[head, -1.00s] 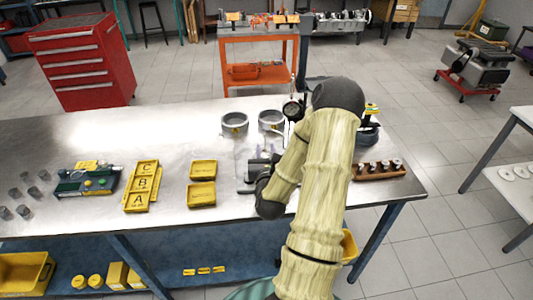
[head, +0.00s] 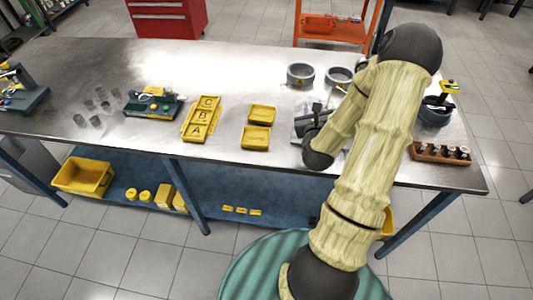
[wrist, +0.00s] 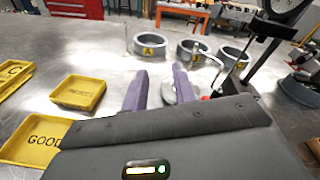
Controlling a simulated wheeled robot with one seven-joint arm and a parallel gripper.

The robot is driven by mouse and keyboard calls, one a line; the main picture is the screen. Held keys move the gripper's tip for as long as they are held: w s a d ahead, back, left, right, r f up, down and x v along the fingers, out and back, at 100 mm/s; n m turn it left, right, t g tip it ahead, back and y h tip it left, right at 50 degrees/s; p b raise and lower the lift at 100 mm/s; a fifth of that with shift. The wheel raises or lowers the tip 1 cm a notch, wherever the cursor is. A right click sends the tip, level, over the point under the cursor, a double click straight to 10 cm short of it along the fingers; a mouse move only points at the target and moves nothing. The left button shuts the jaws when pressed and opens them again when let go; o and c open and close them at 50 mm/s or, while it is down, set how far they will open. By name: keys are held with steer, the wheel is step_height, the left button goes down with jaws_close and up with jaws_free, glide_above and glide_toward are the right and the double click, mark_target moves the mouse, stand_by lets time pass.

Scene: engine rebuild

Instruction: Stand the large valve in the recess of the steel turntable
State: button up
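My gripper (wrist: 159,88) shows in the wrist view as two purple fingers standing apart, with bare steel tabletop seen between them. A small grey round piece (wrist: 169,94) shows beside the right finger; I cannot tell whether it is part of the turntable or a valve. In the head view my arm covers the fingertips and most of the spot around them. A black stand with a round dial (wrist: 278,8) rises just right of my gripper. I cannot clearly make out the large valve or the turntable's recess in either view.
Grey rings (head: 300,74) stand on the bench behind my gripper. Yellow trays (head: 256,138) and a lettered tray (head: 202,118) lie left. A wooden rack (head: 425,155) with several upright parts is at the right end. The steel bench (head: 230,75) is clear between the rings and trays.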

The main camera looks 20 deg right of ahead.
steer(key=a+n+g+y, duration=0.55)
steer(key=a+n, duration=0.95)
steer(key=n, duration=0.6)
steer(key=s+a+r+n+g+y, duration=0.2)
steer(key=s+a+n+g, duration=0.4)
steer(key=s+n, duration=0.8)
steer(key=a+r+n, duration=0.1)
steer(key=a+n, duration=0.1)
steer(key=a, duration=0.1)
steer(key=shift+s+r+n, duration=0.15)
steer(key=shift+s+n, duration=0.15)
steer(key=shift+s, duration=0.05)
steer(key=shift+d, duration=0.1)
